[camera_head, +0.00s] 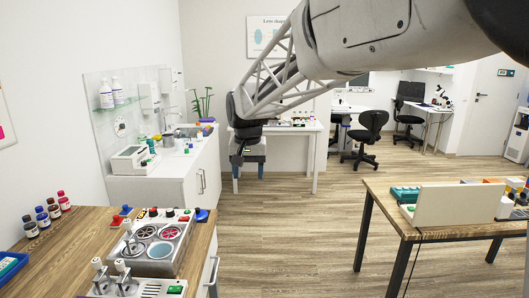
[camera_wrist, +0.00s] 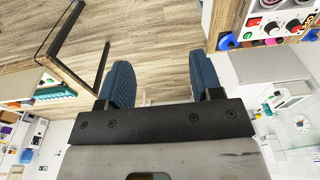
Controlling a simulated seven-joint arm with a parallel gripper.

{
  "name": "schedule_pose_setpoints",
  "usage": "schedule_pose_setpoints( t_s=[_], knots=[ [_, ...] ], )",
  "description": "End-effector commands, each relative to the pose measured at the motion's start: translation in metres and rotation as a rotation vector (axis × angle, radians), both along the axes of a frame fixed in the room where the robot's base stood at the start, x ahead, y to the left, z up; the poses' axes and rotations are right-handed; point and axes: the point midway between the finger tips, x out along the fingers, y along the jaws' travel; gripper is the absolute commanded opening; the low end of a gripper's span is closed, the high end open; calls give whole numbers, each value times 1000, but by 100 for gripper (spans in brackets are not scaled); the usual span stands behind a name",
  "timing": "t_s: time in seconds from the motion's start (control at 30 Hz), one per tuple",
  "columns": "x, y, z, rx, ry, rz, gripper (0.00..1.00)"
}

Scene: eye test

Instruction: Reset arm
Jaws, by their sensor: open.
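My arm reaches in from the upper right of the head view. My gripper (camera_head: 249,168) hangs at its end, pointing down, in front of a white table at the back. In the wrist view my gripper (camera_wrist: 163,82) has two blue ridged fingers set wide apart. Only wooden floor shows between them, so it is open and empty. No object touches the fingers.
A wooden bench (camera_head: 60,262) at lower left bears a grey device (camera_head: 160,245) and several small bottles. A wooden table (camera_head: 390,205) with a cream panel (camera_head: 458,205) stands at right. A white sink counter (camera_head: 170,185) lines the left wall. Open floor (camera_head: 290,235) lies between.

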Motion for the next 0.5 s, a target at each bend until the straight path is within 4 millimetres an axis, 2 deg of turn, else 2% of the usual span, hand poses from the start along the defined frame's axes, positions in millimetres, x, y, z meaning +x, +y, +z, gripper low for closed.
schedule_pose_setpoints(
  t_s=[0.1,0.5],
  knots=[
    [-26,-28,5,2,-10,-5,60],
    [-117,-106,5,3,-43,-12,60]
  ],
)
